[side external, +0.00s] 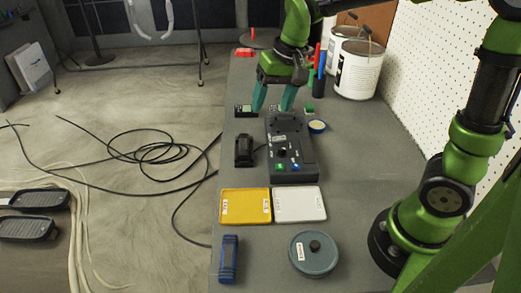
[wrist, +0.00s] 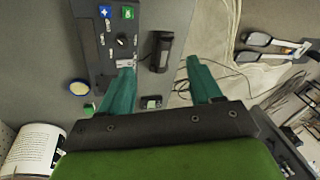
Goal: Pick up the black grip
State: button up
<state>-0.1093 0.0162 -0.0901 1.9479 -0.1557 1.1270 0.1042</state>
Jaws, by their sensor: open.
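The black grip (side external: 244,150) stands on the grey table, just left of the dark control box (side external: 290,150). In the wrist view the black grip (wrist: 161,50) appears ahead of the fingertips, within the gap between them, beside the box (wrist: 112,45). My gripper (side external: 271,107) is open with teal fingers pointing down, farther back on the table than the grip. Its fingers (wrist: 160,66) are spread and I see nothing held between them. The gripper appears apart from the grip.
A yellow tray (side external: 245,206), a white tray (side external: 299,204), a blue tool (side external: 229,259) and a round grey pot (side external: 314,254) lie toward the front. A tape roll (side external: 317,127) sits right of the box. White cans (side external: 356,70) stand at the back right.

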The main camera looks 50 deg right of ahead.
jog(key=w+f+m+g+h, duration=0.15)
jog(key=w+f, duration=0.25)
jog(key=w, duration=0.4)
jog(key=m, duration=0.2)
send_over(244, 145)
jog(key=shift+g, duration=0.45)
jog(key=f, duration=0.6)
jog(key=s+f, duration=0.1)
jog(key=f, duration=0.3)
jog(key=shift+a, duration=0.15)
jog(key=shift+w+f, duration=0.2)
jog(key=shift+f, duration=0.75)
jog(key=shift+w+f, duration=0.15)
jog(key=shift+f, duration=0.75)
jog(key=shift+w+f, duration=0.2)
jog(key=shift+f, duration=0.75)
grip_shut()
